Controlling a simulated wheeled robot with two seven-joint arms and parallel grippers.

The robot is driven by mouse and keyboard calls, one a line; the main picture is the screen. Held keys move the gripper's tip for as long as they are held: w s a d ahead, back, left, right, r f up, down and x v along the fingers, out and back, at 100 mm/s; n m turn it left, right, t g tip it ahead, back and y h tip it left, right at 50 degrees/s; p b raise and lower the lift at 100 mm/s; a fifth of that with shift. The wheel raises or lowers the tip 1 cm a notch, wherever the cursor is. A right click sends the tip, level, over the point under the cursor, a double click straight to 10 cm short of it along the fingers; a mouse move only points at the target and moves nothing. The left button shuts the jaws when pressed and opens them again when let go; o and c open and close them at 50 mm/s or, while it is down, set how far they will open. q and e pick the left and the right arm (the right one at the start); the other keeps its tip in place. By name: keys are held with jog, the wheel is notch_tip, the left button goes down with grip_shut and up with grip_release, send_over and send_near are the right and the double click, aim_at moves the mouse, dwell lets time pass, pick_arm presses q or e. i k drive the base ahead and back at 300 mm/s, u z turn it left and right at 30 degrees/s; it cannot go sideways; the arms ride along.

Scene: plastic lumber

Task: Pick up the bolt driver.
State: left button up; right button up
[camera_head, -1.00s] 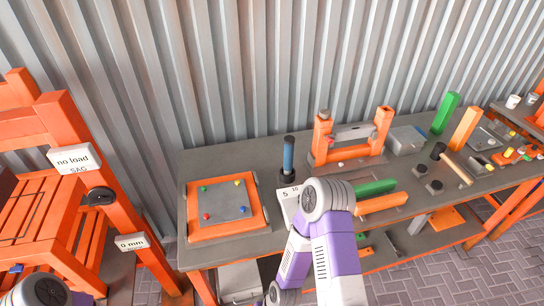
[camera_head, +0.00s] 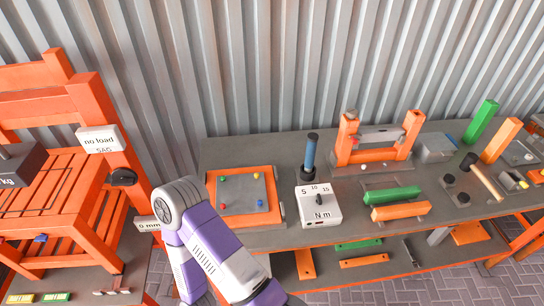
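The likely bolt driver (camera_head: 310,155), a blue cylinder with a dark top, stands upright on the grey workbench (camera_head: 262,149). Neither gripper shows, so I cannot see open or shut fingers.
An orange-framed panel (camera_head: 240,193) lies left of the driver. An orange stand (camera_head: 377,155) is to its right. Green (camera_head: 364,195) and orange (camera_head: 400,211) bars lie in front. An orange bench (camera_head: 62,177) stands at left; a corrugated wall is behind.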

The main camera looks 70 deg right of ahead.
aim_at(313, 138)
jog(key=u, duration=0.05)
jog(key=k, duration=0.9)
jog(key=z, duration=0.1)
